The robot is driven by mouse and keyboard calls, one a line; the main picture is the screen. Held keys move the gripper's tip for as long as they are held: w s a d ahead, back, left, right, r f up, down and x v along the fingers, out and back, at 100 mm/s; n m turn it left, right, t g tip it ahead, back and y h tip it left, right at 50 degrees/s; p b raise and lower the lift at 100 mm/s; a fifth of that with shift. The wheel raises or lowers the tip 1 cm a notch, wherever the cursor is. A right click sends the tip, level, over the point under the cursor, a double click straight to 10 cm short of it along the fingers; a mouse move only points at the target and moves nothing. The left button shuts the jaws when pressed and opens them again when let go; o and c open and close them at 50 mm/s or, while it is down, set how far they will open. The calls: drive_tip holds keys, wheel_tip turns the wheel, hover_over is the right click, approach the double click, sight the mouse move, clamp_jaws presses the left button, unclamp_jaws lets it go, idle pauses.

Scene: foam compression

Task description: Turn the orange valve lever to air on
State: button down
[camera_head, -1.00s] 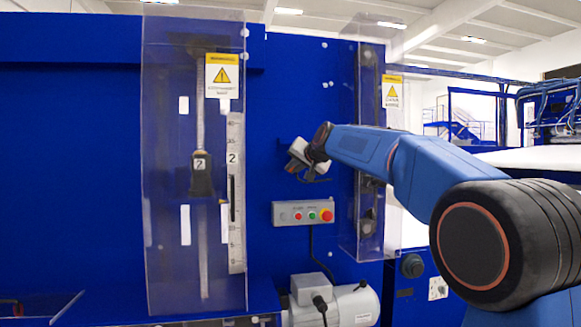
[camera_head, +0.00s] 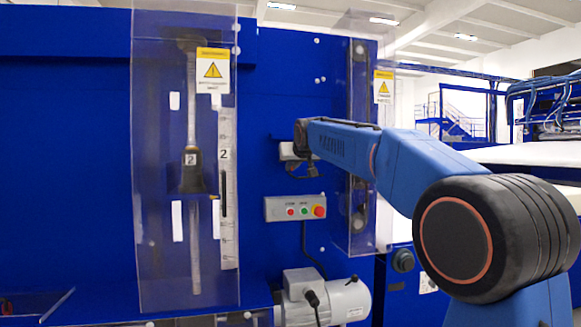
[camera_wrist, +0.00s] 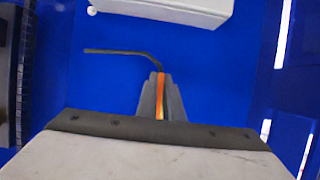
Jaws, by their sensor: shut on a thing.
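The orange valve lever (camera_wrist: 160,97) shows in the wrist view as a narrow orange strip between the two grey fingers. My gripper (camera_wrist: 160,92) is shut on it, against the blue machine panel. A thin dark bent rod (camera_wrist: 120,52) runs left from just above the fingertips. In the head view my gripper (camera_head: 290,152) is at the blue panel, above the button box, and the lever is hidden there. Which position the lever stands in cannot be read.
A grey button box (camera_head: 295,208) is below my gripper. Clear guards stand left (camera_head: 150,200) and right (camera_head: 345,225) of it. A grey motor (camera_head: 340,302) sits lower down. A white box (camera_wrist: 185,8) is at the top of the wrist view.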

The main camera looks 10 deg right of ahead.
drive_tip(key=shift+f, duration=0.15)
drive_tip(key=c, duration=1.9)
unclamp_jaws()
drive_tip(key=v, duration=1.7)
drive_tip(key=shift+s+r, duration=0.15)
drive_tip(key=shift+r, duration=0.05)
drive_tip(key=s+d+f+g, duration=0.2)
drive_tip(key=s+f+g, duration=0.2)
drive_tip(key=s+f, duration=1.7)
drive_tip(key=s+d+f+g, duration=0.2)
drive_tip(key=s+f+g, duration=0.2)
drive_tip(key=s+f, duration=1.6)
wheel_tip(320, 180, down, 9)
drive_tip(key=shift+s+f+g, duration=0.1)
drive_tip(key=shift+s+g, duration=0.3)
